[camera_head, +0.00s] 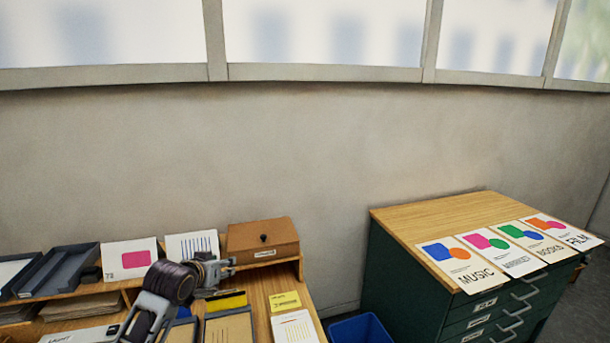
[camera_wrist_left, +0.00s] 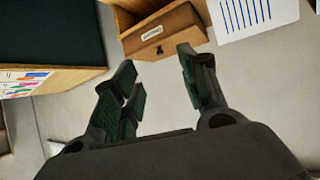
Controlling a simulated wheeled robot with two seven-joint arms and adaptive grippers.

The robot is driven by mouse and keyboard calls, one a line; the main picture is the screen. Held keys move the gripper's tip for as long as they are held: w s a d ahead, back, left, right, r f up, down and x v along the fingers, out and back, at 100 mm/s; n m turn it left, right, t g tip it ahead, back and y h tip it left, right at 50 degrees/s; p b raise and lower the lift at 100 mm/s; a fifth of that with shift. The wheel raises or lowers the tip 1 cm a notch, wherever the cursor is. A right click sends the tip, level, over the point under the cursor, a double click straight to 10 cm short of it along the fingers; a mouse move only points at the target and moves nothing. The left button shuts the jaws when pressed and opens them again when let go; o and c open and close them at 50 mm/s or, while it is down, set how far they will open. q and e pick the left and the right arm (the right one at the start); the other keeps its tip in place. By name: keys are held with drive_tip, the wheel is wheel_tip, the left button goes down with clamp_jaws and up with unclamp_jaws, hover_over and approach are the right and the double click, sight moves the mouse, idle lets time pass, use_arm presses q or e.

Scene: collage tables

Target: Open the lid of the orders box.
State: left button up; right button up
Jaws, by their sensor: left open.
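The orders box (camera_head: 262,240) is a brown wooden box with a small white label on its front. It sits on the raised shelf at the back right of the desk, and its lid looks shut. The label is too small to read. My left gripper (camera_head: 230,268) is in front of the box and a little to its left in the head view. In the left wrist view the box (camera_wrist_left: 165,35) lies beyond the two open fingertips (camera_wrist_left: 157,68). The fingers are apart with nothing between them. My right gripper is not in view.
Striped paper (camera_head: 192,245) and a pink-patch card (camera_head: 129,258) stand left of the box. Dark trays (camera_head: 60,270) are farther left. A yellow note (camera_head: 285,301) lies on the desk. A green cabinet (camera_head: 400,285) stands right, beyond a blue bin (camera_head: 360,329).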

use_arm(q)
drive_tip(key=s+d+f+g, duration=0.1)
drive_tip(key=s+f+g, duration=0.2)
drive_tip(key=s+f, duration=0.6)
drive_tip(key=s+f+g+y, duration=0.15)
drive_tip(key=s+f, duration=0.25)
drive_tip(key=s, duration=0.9)
drive_tip(key=s+d+f+g, duration=0.1)
drive_tip(key=s+f+g, duration=0.2)
drive_tip(key=s+f, duration=0.6)
drive_tip(key=s+f+m+g+b, duration=0.1)
drive_tip(key=s+f, duration=0.1)
drive_tip(key=f, duration=1.4)
drive_tip(key=s+f+b, duration=0.1)
drive_tip(key=s+f, duration=0.1)
drive_tip(key=f, duration=1.4)
drive_tip(key=s+a+f+g+b, duration=0.1)
drive_tip(key=s+a+f, duration=0.1)
drive_tip(key=s+f, duration=0.9)
drive_tip(key=s+a+f+b, duration=0.1)
drive_tip(key=s+a+f, duration=0.1)
drive_tip(key=s+f, duration=0.9)
drive_tip(key=shift+s+a+f+g, duration=0.15)
drive_tip(key=shift+s+f+g, duration=0.1)
drive_tip(key=shift+s+g, duration=0.1)
